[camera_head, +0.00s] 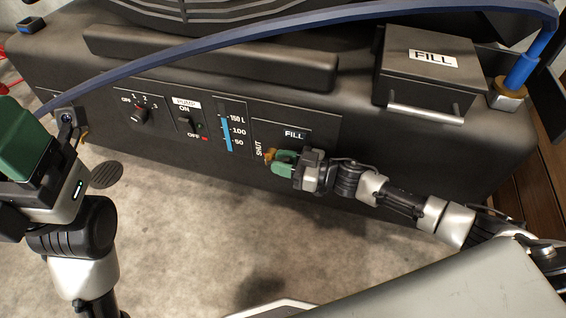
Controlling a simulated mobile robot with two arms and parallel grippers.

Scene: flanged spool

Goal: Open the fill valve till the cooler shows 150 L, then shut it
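The cooler's black front panel holds the fill valve, whose small orange handle (269,154) shows beside the word SHUT, below the FILL label (295,134). My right gripper (282,161) is at this handle, its green fingers closed around it and hiding most of it.
A pump switch (190,124) and a numbered knob (140,115) sit left of the gauge. A lidded box (428,70) labelled FILL stands on the cooler at right. A blue hose (300,22) arches across the top. The floor (190,220) in front is mostly clear.

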